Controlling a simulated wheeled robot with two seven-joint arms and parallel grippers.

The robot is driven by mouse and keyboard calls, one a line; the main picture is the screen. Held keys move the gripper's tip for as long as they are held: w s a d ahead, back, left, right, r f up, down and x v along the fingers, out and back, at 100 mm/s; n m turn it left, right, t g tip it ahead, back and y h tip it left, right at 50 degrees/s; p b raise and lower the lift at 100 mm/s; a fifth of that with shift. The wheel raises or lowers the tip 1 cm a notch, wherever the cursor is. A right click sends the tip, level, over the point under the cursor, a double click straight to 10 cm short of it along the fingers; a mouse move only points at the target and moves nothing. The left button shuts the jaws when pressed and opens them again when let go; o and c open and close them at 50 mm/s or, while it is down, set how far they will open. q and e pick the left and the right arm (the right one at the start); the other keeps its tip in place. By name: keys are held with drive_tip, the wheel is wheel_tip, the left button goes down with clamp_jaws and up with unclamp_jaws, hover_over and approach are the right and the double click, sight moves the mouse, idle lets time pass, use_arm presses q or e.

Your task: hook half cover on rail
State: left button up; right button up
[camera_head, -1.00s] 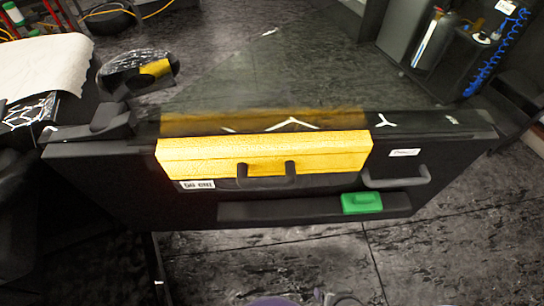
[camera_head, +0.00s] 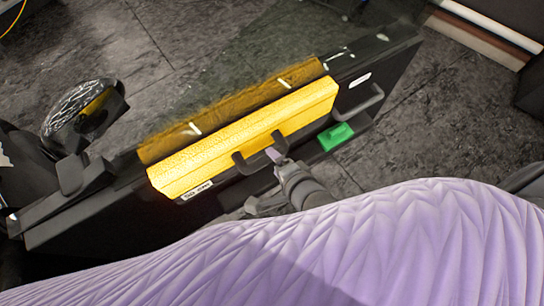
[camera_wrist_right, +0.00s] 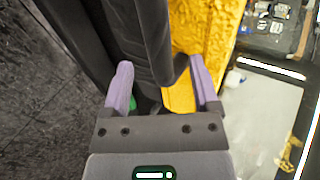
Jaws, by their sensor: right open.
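The yellow half cover (camera_head: 240,136) lies along the top of the black door panel (camera_head: 60,226), with its dark handle (camera_head: 237,163) on the near face. A yellowish strip also shows behind it through the glass. My right gripper (camera_head: 277,155) is at the right end of this handle. In the right wrist view the lilac fingers of my right gripper (camera_wrist_right: 161,90) are apart, with the dark handle (camera_wrist_right: 152,45) running between them and the yellow cover (camera_wrist_right: 205,35) beyond. I cannot tell whether the fingers touch it. My left gripper is out of view.
A green block (camera_head: 336,136) sits on the door's near side, right of the cover, near a grey pull handle (camera_head: 362,102). The glass pane (camera_head: 300,40) rises behind the cover. A wrapped roll (camera_head: 80,108) stands at the left.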

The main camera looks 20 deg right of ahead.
sight(272, 161)
drive_tip(key=b+x, duration=0.1)
drive_tip(key=x, duration=0.2)
drive_tip(key=shift+w+a+f, duration=0.1)
drive_tip(key=shift+w+f, duration=0.2)
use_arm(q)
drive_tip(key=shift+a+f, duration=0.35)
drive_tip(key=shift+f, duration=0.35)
use_arm(e)
drive_tip(key=shift+w, duration=0.1)
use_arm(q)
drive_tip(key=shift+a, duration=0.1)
use_arm(e)
clamp_jaws()
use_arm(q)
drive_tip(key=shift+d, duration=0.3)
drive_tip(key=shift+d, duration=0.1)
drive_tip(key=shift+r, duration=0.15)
use_arm(e)
drive_tip(key=shift+r, duration=0.15)
